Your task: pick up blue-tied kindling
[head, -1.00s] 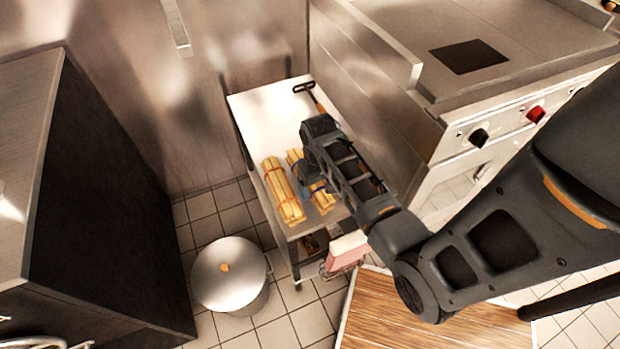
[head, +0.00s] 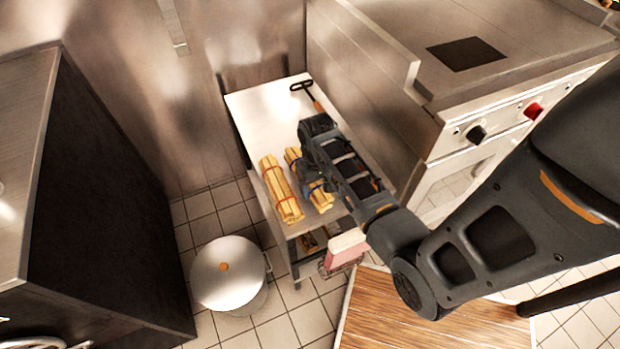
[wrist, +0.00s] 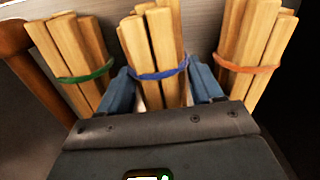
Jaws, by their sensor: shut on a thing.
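The blue-tied kindling (wrist: 158,50) is a bundle of pale sticks with a blue band, in the middle of the wrist view. My gripper (wrist: 160,92) has one blue-grey finger on each side of it, at about the height of the band, and is shut on it. In the head view the blue-tied kindling (head: 319,196) lies on the small steel table (head: 262,104), partly hidden by my gripper (head: 308,176) and arm. I cannot tell any gap between the bundle and the tabletop.
An orange-tied bundle (wrist: 250,45) and a green-tied bundle (wrist: 75,55) flank the held one closely. A black-headed tool (head: 302,87) lies at the table's back. A steel range (head: 440,110) stands right, a lidded pot (head: 228,272) on the floor at left front.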

